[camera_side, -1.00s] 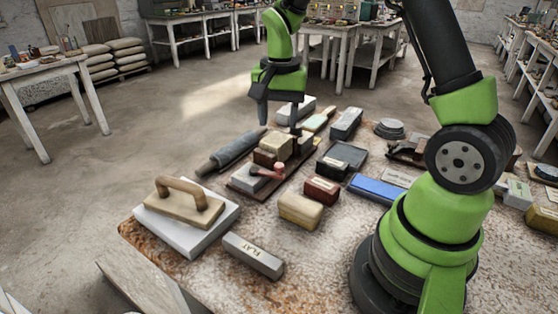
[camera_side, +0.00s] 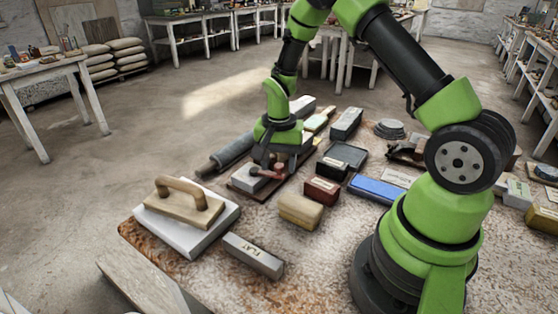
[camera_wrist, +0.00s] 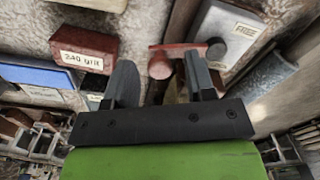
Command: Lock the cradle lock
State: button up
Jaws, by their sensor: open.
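The cradle (camera_side: 280,186) is a dark wooden board on the bench, holding a grey stone block (camera_side: 249,180) at its near end. A red lever with a round knob, the lock (camera_side: 279,172), lies beside that block. In the wrist view the red lever (camera_wrist: 180,48) runs across above my fingers, with its knob (camera_wrist: 160,67) between their lines. My gripper (camera_wrist: 162,75) is open and empty, low over the cradle. In the side view my gripper (camera_side: 276,160) hides the cradle's middle. I cannot tell whether a finger touches the lever.
A dark red block (camera_side: 321,191) and a yellow block (camera_side: 301,210) stand right of the cradle. A dark grey cylinder (camera_side: 232,152) lies along its left. A wooden-handled float (camera_side: 184,201) on a white slab and a grey bar (camera_side: 253,256) are nearer.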

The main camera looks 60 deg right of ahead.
grip_shut()
jog(key=shift+w+d+n, duration=0.1)
jog(key=shift+d+n, duration=0.25)
jog(key=shift+n, duration=0.35)
grip_release()
jog(key=shift+r, duration=0.1)
notch_tip(320, 180, up, 10)
